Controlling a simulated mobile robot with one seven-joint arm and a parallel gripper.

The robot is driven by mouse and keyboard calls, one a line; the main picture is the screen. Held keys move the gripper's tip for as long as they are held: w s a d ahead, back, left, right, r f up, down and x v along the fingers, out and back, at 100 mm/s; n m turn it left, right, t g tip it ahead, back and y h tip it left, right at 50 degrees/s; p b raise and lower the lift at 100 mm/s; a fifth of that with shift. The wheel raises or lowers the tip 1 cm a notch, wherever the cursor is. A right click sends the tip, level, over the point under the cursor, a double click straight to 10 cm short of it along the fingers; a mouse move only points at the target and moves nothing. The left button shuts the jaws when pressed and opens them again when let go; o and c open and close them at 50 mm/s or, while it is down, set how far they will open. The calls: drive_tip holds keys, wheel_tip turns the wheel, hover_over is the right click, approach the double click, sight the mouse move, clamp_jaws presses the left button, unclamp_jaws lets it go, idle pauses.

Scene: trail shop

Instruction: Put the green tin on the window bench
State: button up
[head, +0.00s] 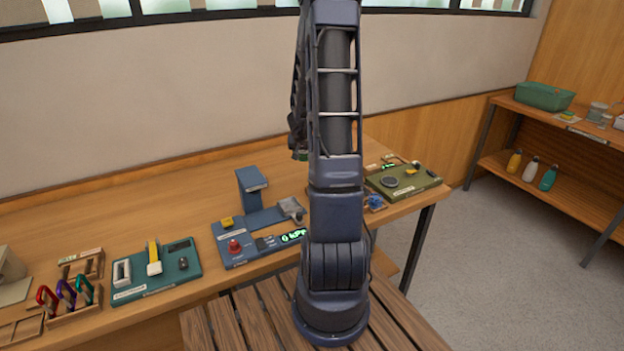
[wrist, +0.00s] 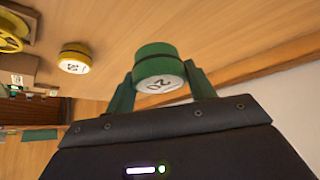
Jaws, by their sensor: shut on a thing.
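The green tin (wrist: 160,62) has a pale end marked with a number, which reads upside down or tilted. My gripper (wrist: 161,84) is shut on it, with one finger on each side. The wood surface shows behind the tin in the wrist view; I cannot tell whether the tin touches it. In the head view a long wooden bench (head: 130,233) runs along the wall under the window. My gripper is mostly hidden behind my arm there, and a small bit of green tin (head: 301,155) shows at its lower end, above the bench.
A yellow tin (wrist: 75,58) stands apart from the green one. The bench holds a blue device (head: 262,228), a teal tool board (head: 158,276), a carabiner rack (head: 72,300) and a green board (head: 402,182). A shelf unit (head: 560,186) with bottles stands right. Bare wood lies along the bench's back.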

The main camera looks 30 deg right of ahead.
drive_tip(key=shift+s+d+f, duration=0.4)
drive_tip(key=shift+s+f, duration=0.05)
drive_tip(key=shift+f, duration=0.9)
drive_tip(key=shift+s+d+f, duration=0.45)
drive_tip(key=shift+s+f, duration=0.05)
drive_tip(key=shift+f, duration=0.85)
drive_tip(key=shift+s+d+f, duration=0.4)
drive_tip(key=shift+s+f, duration=0.05)
drive_tip(key=shift+f, duration=0.9)
drive_tip(key=shift+f, duration=0.1)
drive_tip(key=o, duration=1.1)
drive_tip(key=shift+c, duration=0.2)
